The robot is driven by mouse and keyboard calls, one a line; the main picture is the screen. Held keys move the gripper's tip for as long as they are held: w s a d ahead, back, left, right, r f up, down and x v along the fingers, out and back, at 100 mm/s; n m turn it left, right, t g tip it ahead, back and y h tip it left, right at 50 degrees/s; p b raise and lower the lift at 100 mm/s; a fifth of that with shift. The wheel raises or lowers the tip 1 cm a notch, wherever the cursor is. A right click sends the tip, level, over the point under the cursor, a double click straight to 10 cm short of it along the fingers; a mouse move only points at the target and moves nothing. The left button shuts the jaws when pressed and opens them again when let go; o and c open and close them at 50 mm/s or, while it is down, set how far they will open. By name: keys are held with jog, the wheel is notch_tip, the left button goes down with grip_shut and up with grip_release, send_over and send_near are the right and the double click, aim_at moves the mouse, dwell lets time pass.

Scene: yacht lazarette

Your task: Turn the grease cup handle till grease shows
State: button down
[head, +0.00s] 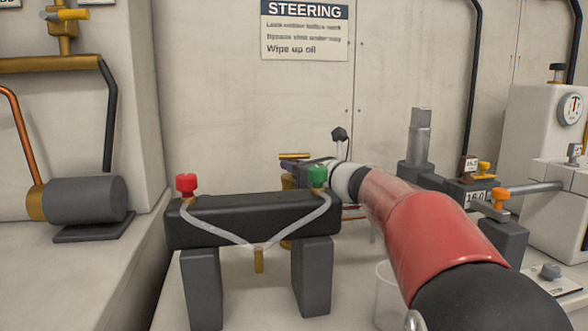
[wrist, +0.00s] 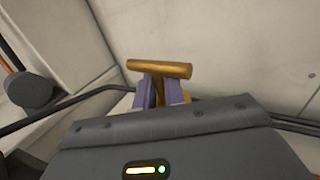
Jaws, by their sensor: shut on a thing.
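The grease cup handle (wrist: 160,69) is a brass T-bar. In the wrist view it stands just beyond my fingertips. My gripper (wrist: 160,92) is shut on it, with purple finger pads on either side of the stem below the crossbar. In the head view the handle (head: 295,156) shows as a short brass bar behind the black block, at the tip of my arm. The brass cup body (head: 288,183) below it is mostly hidden by the block and my gripper. No grease can be made out in either view.
A black block (head: 245,222) on two grey legs, with red (head: 187,183) and green (head: 317,176) knobs, stands in front. A clear cup (head: 388,295) is below my arm. A grey fitting with orange knobs (head: 480,187) is at right. A grey cylinder (head: 85,199) is at left.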

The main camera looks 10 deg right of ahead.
jog(key=shift+m+t+h, duration=0.3)
jog(key=shift+m+h, duration=0.1)
jog(key=shift+h, duration=0.2)
jog(key=c, duration=1.6)
grip_release()
jog(key=shift+o, duration=0.2)
